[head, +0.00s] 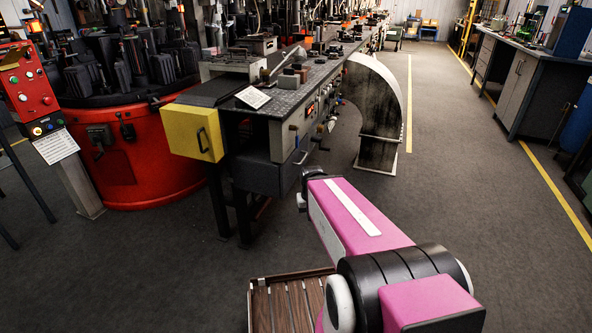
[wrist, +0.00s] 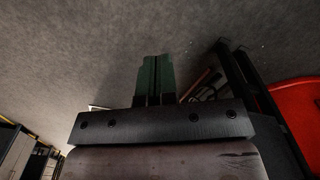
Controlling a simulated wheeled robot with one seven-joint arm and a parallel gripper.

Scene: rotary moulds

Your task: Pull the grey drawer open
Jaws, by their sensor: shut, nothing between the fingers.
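A dark grey drawer-like box (head: 262,177) hangs under the near end of the long workbench in the head view, looking shut. A thin curved handle shows on the bench side just right of it. My gripper (wrist: 155,82) shows in the wrist view as two green fingers side by side, shut and empty, with grey floor behind them. In the head view my pink arm reaches toward the bench and my gripper's fingers cannot be made out. I see no contact between my gripper and the drawer.
A yellow box with a black handle (head: 193,133) sits at the bench's near left corner. A red round machine (head: 135,160) stands left. A grey curved guard (head: 378,125) stands beside the bench. A slatted wooden crate (head: 285,300) is close below.

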